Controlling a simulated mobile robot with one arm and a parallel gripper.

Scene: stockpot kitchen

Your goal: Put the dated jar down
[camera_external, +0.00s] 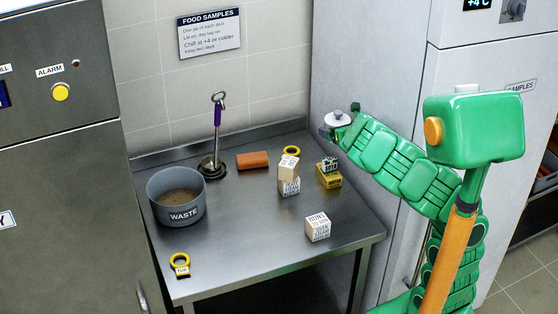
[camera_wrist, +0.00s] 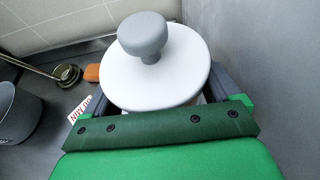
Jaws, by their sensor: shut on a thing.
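My gripper (camera_external: 337,128) is raised over the back right of the steel table (camera_external: 250,235), close to the grey cabinet wall. It is shut on a jar with a round white lid (camera_external: 342,117) and a grey knob. In the wrist view the lid (camera_wrist: 180,75) fills the middle, with a dark finger on each side. The lid hides most of the jar body, and I cannot read a date on it. The jar looks clear of the table.
A grey WASTE pot (camera_external: 168,211) stands at the left. A steel tool with a purple handle (camera_external: 217,117), an orange block (camera_external: 252,160), printed white blocks (camera_external: 317,227), a yellow box (camera_external: 329,181) and yellow rings (camera_external: 180,259) are spread about. The front middle is clear.

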